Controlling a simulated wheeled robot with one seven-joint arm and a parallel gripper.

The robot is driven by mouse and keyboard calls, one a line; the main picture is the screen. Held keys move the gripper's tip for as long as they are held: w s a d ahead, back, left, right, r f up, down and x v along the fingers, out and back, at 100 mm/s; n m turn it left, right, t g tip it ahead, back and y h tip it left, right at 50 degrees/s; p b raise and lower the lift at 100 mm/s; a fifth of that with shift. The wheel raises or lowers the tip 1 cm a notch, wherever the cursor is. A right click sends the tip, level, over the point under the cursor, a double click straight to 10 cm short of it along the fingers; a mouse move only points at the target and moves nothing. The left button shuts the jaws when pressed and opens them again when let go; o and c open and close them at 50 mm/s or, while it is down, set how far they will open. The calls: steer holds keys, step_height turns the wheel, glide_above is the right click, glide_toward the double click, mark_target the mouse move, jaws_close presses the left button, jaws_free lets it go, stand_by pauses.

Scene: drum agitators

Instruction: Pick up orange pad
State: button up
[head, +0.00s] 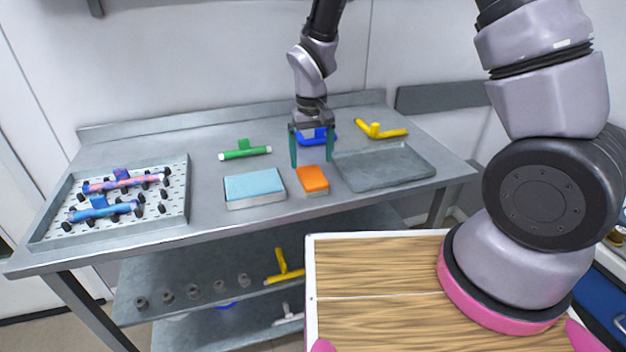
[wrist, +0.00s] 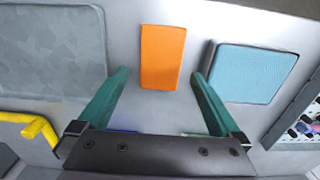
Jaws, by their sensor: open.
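The orange pad (head: 313,179) is a small rectangular block lying on the grey metal table near its front edge. It also shows in the wrist view (wrist: 162,57), upright in the picture and ahead of the fingertips. My gripper (head: 311,163) is open and empty, with its two teal fingers pointing down above the table just behind the pad. In the wrist view the fingertips (wrist: 160,74) are spread wider than the pad, one to either side of its near end. No contact shows.
A light blue pad (head: 254,187) lies left of the orange pad, and a grey tray (head: 350,181) lies right. A blue part (head: 318,137) is behind my gripper. Green (head: 244,152) and yellow (head: 381,132) parts lie farther back. A perforated tray (head: 180,200) holds parts at left.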

mark_target(312, 176)
steer(key=f, duration=0.5)
steer(key=shift+s+f, duration=0.2)
steer(key=c, duration=1.3)
